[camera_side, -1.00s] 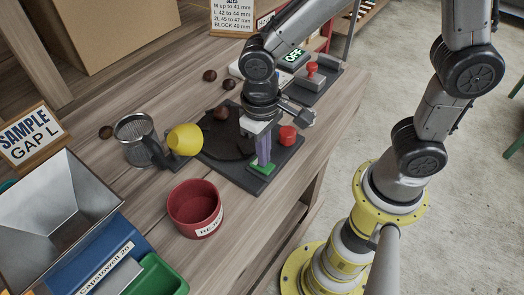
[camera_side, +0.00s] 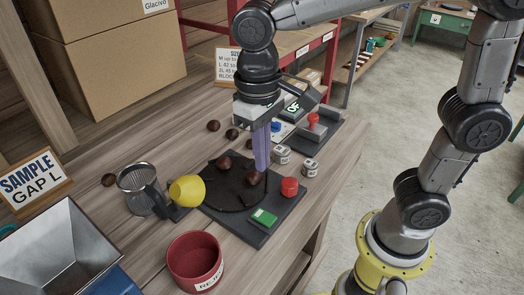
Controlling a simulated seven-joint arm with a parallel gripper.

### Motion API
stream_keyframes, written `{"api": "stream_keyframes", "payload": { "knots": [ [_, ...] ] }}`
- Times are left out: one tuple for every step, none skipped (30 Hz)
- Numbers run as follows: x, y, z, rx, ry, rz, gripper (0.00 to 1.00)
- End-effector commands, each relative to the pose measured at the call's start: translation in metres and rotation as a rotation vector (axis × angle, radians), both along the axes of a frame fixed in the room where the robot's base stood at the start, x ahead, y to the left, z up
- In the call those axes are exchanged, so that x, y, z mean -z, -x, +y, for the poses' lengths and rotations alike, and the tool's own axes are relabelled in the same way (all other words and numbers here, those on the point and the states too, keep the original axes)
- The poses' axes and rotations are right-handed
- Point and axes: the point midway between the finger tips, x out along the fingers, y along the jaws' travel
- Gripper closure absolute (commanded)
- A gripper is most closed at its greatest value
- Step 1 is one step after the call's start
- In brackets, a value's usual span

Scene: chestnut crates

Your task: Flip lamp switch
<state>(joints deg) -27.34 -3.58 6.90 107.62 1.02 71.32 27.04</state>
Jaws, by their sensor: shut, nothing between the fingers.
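My gripper (camera_side: 262,167) is shut and empty, pointing down over the round black plate (camera_side: 224,188), with its tips close to a chestnut (camera_side: 256,179). The plate sits on a dark base with a green button (camera_side: 264,217) and a red knob (camera_side: 289,187). A small display with green letters (camera_side: 292,107) stands behind my gripper and reads "OF", its end hidden. A blue round part (camera_side: 276,127) is beside it. A grey unit with a red knob (camera_side: 313,120) stands to its right. I cannot tell which part is the lamp switch.
Two small labelled jars (camera_side: 283,155) stand right of my gripper. A metal mesh cup (camera_side: 139,184), a yellow rounded part (camera_side: 187,190) and a red reject bin (camera_side: 195,261) are to the left. Loose chestnuts (camera_side: 213,125) lie behind. Cardboard boxes (camera_side: 120,55) stand at the back left.

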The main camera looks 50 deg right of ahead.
Motion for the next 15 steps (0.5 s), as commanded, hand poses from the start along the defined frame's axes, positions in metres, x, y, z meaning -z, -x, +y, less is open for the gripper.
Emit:
{"api": "stream_keyframes", "payload": {
  "knots": [
    [-0.0032,-0.0005,0.0,0.0,-0.001,-0.002,1.0],
    [-0.0045,-0.0005,-0.0001,0.0,-0.001,-0.001,1.0],
    [-0.0057,-0.0004,-0.0002,0.0,0.0,-0.001,1.0],
    [-0.0063,-0.0004,-0.0002,0.0,0.0,-0.001,1.0],
    [-0.0066,-0.0004,-0.0002,0.0,0.0,-0.001,1.0],
    [-0.0068,-0.0004,-0.0002,0.0,0.0,0.0,1.0],
    [-0.0068,-0.0004,-0.0002,0.0,0.0,0.0,1.0],
    [-0.0067,-0.0004,-0.0002,0.0,0.0,0.0,1.0],
    [-0.0066,-0.0004,-0.0002,0.0,0.0,-0.001,1.0],
    [-0.0066,-0.0004,-0.0002,0.0,0.0,-0.001,1.0],
    [-0.0065,-0.0004,-0.0002,0.0,0.0,-0.001,1.0],
    [-0.0065,-0.0004,-0.0001,0.0,0.0,-0.001,1.0],
    [-0.0064,-0.0002,0.0,0.0,0.0,0.0,1.0],
    [-0.0064,0.0003,0.0003,0.0,0.0,0.001,1.0],
    [-0.0066,0.0016,0.001,-0.001,-0.001,0.004,1.0]
  ]
}}
